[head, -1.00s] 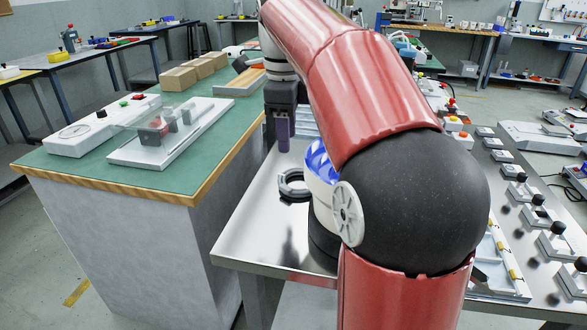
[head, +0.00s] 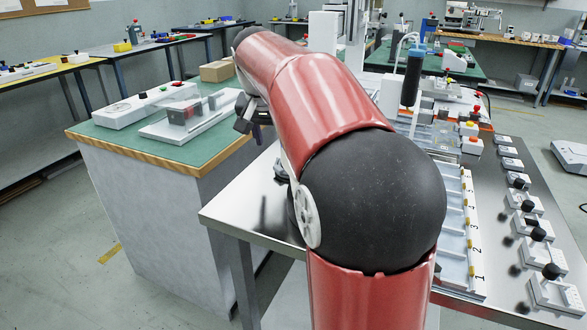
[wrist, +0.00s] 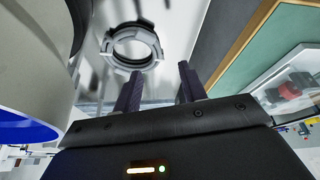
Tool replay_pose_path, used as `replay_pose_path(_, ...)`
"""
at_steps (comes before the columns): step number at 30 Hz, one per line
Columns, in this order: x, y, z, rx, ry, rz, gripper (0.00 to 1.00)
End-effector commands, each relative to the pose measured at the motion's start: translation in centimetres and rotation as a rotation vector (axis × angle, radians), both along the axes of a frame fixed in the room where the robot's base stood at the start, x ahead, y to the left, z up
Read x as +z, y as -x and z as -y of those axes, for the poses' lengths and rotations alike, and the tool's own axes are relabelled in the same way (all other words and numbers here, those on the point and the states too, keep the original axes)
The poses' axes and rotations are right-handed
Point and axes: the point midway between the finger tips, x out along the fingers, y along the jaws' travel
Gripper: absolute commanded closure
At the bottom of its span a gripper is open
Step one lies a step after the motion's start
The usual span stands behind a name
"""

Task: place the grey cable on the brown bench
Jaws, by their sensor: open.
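A thick grey ring (wrist: 132,45), possibly the coiled grey cable, lies on the steel table in the wrist view. In the head view only a bit of it (head: 281,172) shows beside my arm. My gripper (wrist: 160,85) is open, with two dark purple fingers apart and nothing between them. The ring is beyond the fingertips, apart from them. In the head view my gripper (head: 256,132) is mostly hidden by my arm, near the green bench's right edge. A brown-topped bench (head: 516,41) stands at the far right back.
A green-topped bench (head: 165,157) with a wooden edge carries white devices and a cardboard box (head: 217,71). The steel table (head: 235,209) holds a numbered white tray (head: 458,262) and several knobbed switches at right. Grey floor is open at left.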

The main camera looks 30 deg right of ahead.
Motion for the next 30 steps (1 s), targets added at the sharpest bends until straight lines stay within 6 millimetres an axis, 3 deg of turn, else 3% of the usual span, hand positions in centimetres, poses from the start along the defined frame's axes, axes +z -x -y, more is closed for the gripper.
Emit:
replay_pose_path(18,-6.4,-2.3,2.1,-0.003,-0.001,-0.001,0.58)
replay_pose_path(26,-6.7,-2.4,2.2,-0.004,-0.001,0.002,0.58)
replay_pose_path(30,-6.7,-2.4,2.1,-0.003,0.000,0.001,0.73)
